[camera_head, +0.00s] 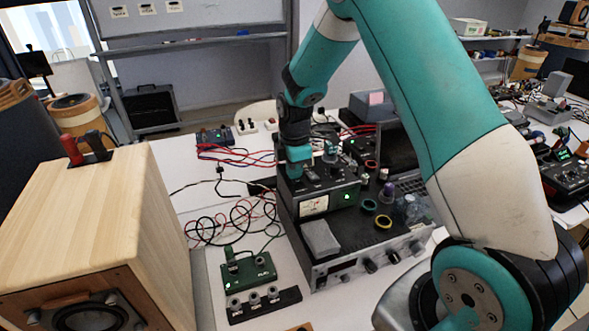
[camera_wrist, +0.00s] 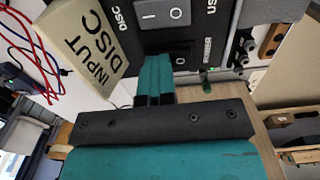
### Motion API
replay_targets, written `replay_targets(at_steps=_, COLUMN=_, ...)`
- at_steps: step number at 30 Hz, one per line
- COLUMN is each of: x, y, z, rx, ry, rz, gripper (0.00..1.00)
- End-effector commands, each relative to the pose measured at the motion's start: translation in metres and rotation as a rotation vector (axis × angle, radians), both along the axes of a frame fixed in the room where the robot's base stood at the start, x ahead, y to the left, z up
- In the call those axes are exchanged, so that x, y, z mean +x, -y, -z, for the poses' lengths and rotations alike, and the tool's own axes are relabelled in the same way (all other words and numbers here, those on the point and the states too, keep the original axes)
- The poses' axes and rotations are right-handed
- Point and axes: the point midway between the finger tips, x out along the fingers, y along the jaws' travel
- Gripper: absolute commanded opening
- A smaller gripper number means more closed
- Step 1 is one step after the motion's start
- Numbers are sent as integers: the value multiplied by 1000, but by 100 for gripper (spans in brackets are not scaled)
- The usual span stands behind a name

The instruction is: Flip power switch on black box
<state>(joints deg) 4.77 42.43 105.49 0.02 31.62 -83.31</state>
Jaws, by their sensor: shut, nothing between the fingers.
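The black box (camera_head: 333,203) sits on top of a larger grey-fronted unit in the head view, with a lit meter and a green light on its front. In the wrist view a dark panel of the box (camera_wrist: 205,45) shows a grey rocker switch (camera_wrist: 163,15) marked with a line and a circle. My gripper (camera_wrist: 156,62) is shut and empty, its teal fingertips just below the switch in the picture. I cannot tell if they touch the panel. In the head view my gripper (camera_head: 298,156) is over the box's back left, and the switch cannot be made out there.
A wooden speaker (camera_head: 85,220) stands at the left. A green circuit board (camera_head: 248,271) and loose cables lie beside the unit (camera_head: 360,262). Coloured rings and small parts crowd the unit's top. A beige block lettered INPUT DISC (camera_wrist: 90,45) is left of the switch.

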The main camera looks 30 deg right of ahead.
Motion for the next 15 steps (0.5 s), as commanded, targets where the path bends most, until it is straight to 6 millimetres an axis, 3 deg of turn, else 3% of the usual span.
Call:
replay_targets(at_steps=6, x=-13, y=-3, z=-1, rx=2, ry=-13, rz=0, gripper=0)
replay_targets(at_steps=15, x=-15, y=-3, z=-2, rx=1, ry=-8, rz=0, gripper=0)
